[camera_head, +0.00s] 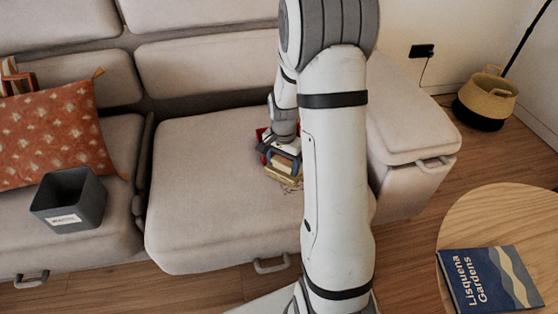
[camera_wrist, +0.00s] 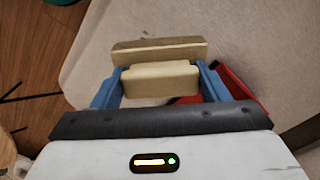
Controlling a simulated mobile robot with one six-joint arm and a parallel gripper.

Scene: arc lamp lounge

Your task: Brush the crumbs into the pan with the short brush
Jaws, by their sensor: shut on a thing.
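My gripper (camera_head: 284,161) is low over the seat of the sofa's right-hand cushion. In the wrist view its blue fingers (camera_wrist: 159,84) are shut on the sides of the cream block of the short brush (camera_wrist: 160,77). A wider tan strip of the brush shows beyond the fingers. The brush (camera_head: 282,176) also shows below my gripper in the head view. The red pan (camera_head: 262,136) lies on the cushion behind my gripper, mostly hidden. Part of the pan (camera_wrist: 237,86) shows beside the right finger in the wrist view. Small dark crumbs (camera_head: 293,187) appear close to the brush; their extent is unclear.
A dark grey labelled bin (camera_head: 90,208) stands on the left cushion near an orange patterned pillow (camera_head: 55,130). The sofa armrest (camera_head: 408,130) is right of my arm. A round wooden table (camera_head: 480,215) holds a blue book (camera_head: 490,281). The cushion left of my gripper is clear.

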